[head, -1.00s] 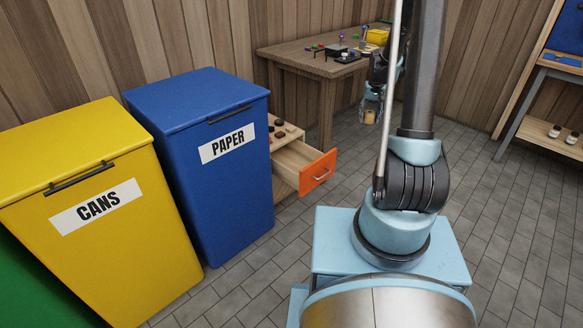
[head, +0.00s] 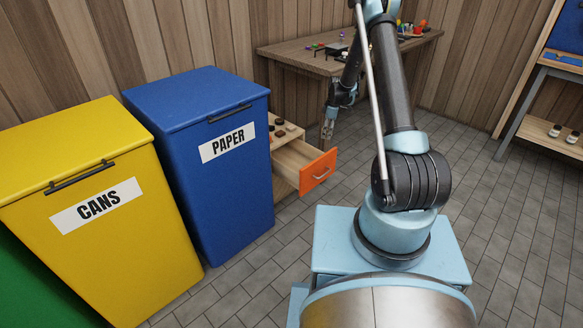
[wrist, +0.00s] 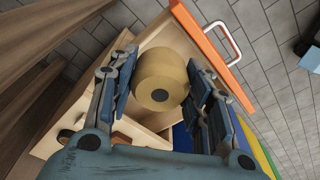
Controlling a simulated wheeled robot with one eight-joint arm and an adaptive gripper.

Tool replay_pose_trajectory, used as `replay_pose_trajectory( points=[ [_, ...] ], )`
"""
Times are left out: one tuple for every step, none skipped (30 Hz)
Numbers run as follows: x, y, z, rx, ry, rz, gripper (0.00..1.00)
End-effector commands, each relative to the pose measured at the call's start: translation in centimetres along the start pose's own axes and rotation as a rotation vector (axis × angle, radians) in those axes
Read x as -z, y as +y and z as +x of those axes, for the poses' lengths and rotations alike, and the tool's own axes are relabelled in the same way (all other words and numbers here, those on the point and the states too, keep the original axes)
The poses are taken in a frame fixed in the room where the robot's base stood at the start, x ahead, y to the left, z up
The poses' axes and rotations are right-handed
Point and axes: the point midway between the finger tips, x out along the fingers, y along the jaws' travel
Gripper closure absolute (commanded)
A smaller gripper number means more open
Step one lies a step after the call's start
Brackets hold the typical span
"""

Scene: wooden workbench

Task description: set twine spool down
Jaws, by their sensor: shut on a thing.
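The twine spool (wrist: 160,78) is a tan roll with a dark hole in its end. In the wrist view it sits between the two fingers of my gripper (wrist: 163,88), which is shut on it. Behind the spool is the open drawer (wrist: 188,47), pale wood with an orange front and a metal handle. In the head view the drawer front (head: 318,172) juts out to the right of the blue bin, and my gripper (head: 329,121) is up behind it, beside the workbench leg. The spool is hard to make out there. The gap between spool and drawer floor is unclear.
The wooden workbench (head: 300,55) stands behind, with small objects on top. A blue PAPER bin (head: 215,185) and a yellow CANS bin (head: 100,225) stand left. Small dark round items (head: 280,130) lie on the drawer cabinet. Floor to the right is clear.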

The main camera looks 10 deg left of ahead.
Motion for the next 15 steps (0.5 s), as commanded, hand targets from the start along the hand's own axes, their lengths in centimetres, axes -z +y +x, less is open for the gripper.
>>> replay_pose_trajectory(
  points=[
    [1.3,0.2,1.6,0.013,-0.001,-0.091,0.79],
    [1.9,0.3,2.4,0.021,-0.002,-0.149,0.79],
    [2.8,0.3,3.5,0.030,-0.003,-0.227,0.79],
    [3.4,0.4,4.4,0.037,-0.003,-0.284,0.79],
    [3.9,0.4,5.2,0.044,-0.004,-0.338,0.79],
    [4.7,0.3,6.2,0.053,-0.005,-0.407,0.79],
    [5.2,0.3,6.9,0.060,-0.006,-0.457,0.79],
    [5.7,0.3,7.5,0.065,-0.006,-0.502,0.79],
    [6.2,0.2,8.3,0.072,-0.007,-0.557,0.79],
    [6.6,0.2,8.9,0.076,-0.007,-0.595,0.79],
    [7.0,0.1,9.4,0.081,-0.008,-0.628,0.79],
    [7.3,0.1,9.9,0.086,-0.008,-0.667,0.79],
    [7.5,0.0,10.3,0.089,-0.009,-0.691,0.79],
    [7.7,0.0,10.6,0.092,-0.009,-0.712,0.79],
    [7.9,-0.1,10.9,0.094,-0.010,-0.734,0.79]
  ],
)
